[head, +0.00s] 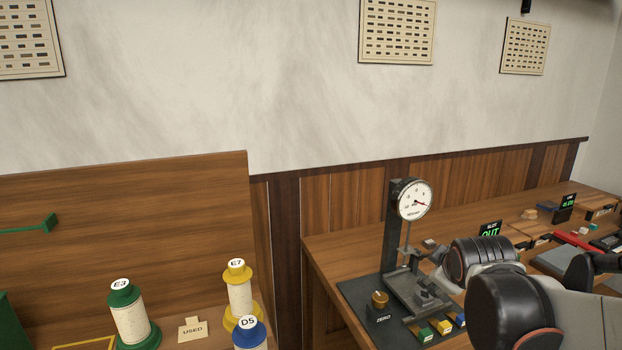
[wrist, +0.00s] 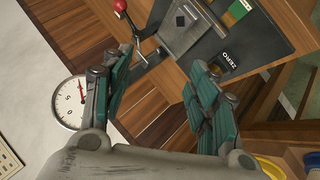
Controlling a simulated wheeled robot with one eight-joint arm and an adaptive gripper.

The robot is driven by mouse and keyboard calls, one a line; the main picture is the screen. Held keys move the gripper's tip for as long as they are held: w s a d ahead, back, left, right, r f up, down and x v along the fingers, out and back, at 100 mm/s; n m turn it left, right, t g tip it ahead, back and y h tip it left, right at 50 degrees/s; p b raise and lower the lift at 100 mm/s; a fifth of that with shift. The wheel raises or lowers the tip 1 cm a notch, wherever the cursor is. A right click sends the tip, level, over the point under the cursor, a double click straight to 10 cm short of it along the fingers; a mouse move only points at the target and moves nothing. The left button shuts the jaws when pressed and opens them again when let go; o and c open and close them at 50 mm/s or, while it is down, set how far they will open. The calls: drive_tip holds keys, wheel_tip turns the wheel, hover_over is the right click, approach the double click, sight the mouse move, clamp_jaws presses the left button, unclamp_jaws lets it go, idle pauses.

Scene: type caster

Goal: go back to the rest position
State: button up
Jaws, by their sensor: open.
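My gripper (wrist: 165,95) is open in the wrist view, its two green-padded fingers well apart with nothing between them. Beyond the fingers lie the gauge stand's dark base and a wooden surface. In the head view my arm comes in from the lower right, beside the dial gauge (head: 414,201) on its stand; the fingers there are small and partly hidden by the arm. The dial also shows in the wrist view (wrist: 70,104), left of the left finger. The lever with a red knob (wrist: 121,6) is near that finger's tip; I cannot tell whether they touch.
Spools labelled E3 (head: 131,318), E7 (head: 239,292) and D5 (head: 249,334) stand at the lower left, with a USED tag (head: 192,330) between. A brass ZERO knob (head: 380,299) sits on the gauge base. A lit OUT sign (head: 490,234) and red item (head: 577,241) lie farther right.

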drive_tip(key=s+a+f+m+g+y, duration=0.1)
drive_tip(key=s+a+m, duration=0.3)
drive_tip(key=s, duration=0.6)
drive_tip(key=s+a+f+m+g+y, duration=0.1)
drive_tip(key=s+a+m, duration=0.3)
drive_tip(key=s, duration=0.7)
drive_tip(key=shift+s+f+g, duration=0.25)
drive_tip(key=shift+f+g, duration=0.05)
